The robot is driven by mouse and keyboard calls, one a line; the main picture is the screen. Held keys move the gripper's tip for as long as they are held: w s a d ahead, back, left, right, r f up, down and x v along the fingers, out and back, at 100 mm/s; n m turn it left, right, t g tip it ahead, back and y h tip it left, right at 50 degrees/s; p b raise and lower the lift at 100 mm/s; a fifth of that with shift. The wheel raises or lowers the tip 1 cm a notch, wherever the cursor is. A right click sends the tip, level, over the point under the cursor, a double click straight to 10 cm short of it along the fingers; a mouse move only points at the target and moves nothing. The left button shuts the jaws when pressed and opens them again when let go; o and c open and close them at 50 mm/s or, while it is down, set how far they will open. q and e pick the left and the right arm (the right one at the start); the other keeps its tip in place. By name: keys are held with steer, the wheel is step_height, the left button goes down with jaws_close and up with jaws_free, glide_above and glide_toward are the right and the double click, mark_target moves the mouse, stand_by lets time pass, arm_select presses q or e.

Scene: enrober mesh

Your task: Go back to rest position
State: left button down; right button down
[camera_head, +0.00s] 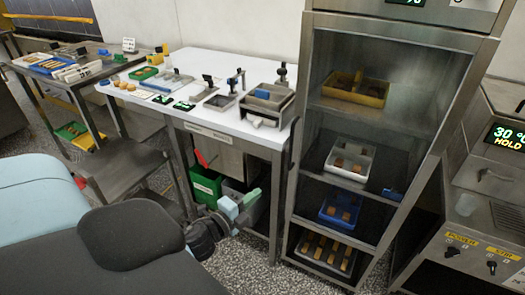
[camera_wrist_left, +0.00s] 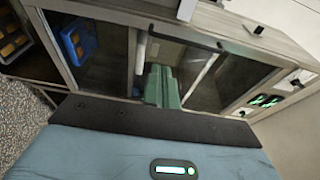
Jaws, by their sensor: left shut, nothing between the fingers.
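My left gripper (camera_head: 250,203) hangs in the lower middle of the head view, in front of the white-topped table and left of the glass-fronted cabinet. Its pale green fingers are together with nothing between them. My right gripper is not in view.
The white table (camera_head: 225,65) bears trays, scales and small tools. Green (camera_head: 207,185) and grey bins stand beneath it. The cabinet (camera_head: 340,125) holds a yellow bin (camera_head: 355,88), a white tray and a blue bin (camera_head: 340,208). A machine with a display (camera_head: 508,137) stands at right.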

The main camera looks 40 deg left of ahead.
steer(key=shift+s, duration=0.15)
